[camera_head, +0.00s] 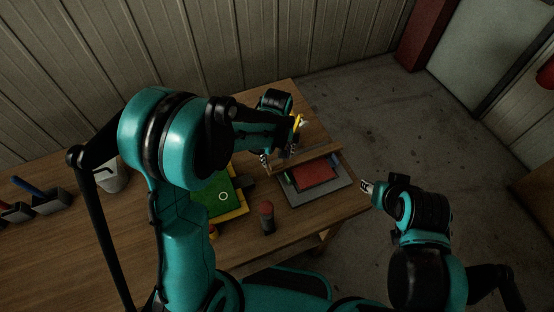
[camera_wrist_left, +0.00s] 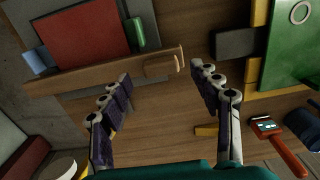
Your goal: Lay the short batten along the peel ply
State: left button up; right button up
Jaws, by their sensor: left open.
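A wooden strip (camera_head: 310,158), which looks like the batten, lies along the edge of a red sheet (camera_head: 314,175), which looks like the peel ply, on a grey board (camera_head: 318,194). In the left wrist view the strip (camera_wrist_left: 90,76) has a small wooden block (camera_wrist_left: 160,66) near one end. The red sheet (camera_wrist_left: 82,36) is beside it. My left gripper (camera_head: 283,142) is above the strip's end. In its wrist view the gripper (camera_wrist_left: 160,76) is open and empty, its fingers to either side of the block's end. My right gripper (camera_head: 367,187) is off the table's right edge; its jaws are too small to read.
A green panel (camera_head: 211,198) with yellow edging lies left of the grey board. A red-topped dark cylinder (camera_head: 267,217) stands near the front edge. A white cup (camera_head: 112,178) and tool holders (camera_head: 48,201) are at left. A red-handled tool (camera_wrist_left: 284,148) lies near the green panel.

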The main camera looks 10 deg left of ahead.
pick_arm(q)
jog(key=s+a+r+m+t+p, duration=0.1)
jog(key=s+a+r+m+t, duration=0.15)
jog(key=r, duration=0.55)
jog(key=s+a+r+m+t+p, duration=0.15)
jog(key=s+r, duration=0.25)
jog(key=r, duration=0.4)
jog(key=s+a+r+m+t, duration=0.2)
jog(key=s+a+t, duration=0.1)
jog(key=s, duration=0.4)
jog(key=shift+a+m+b, duration=0.35)
jog(key=shift+a+m, duration=0.05)
jog(key=shift+a, duration=0.05)
jog(key=shift+s, duration=0.1)
notch_tip(320, 180, down, 6)
jog(key=b, duration=0.5)
jog(key=shift+r+b, duration=0.2)
jog(key=shift+b, duration=0.1)
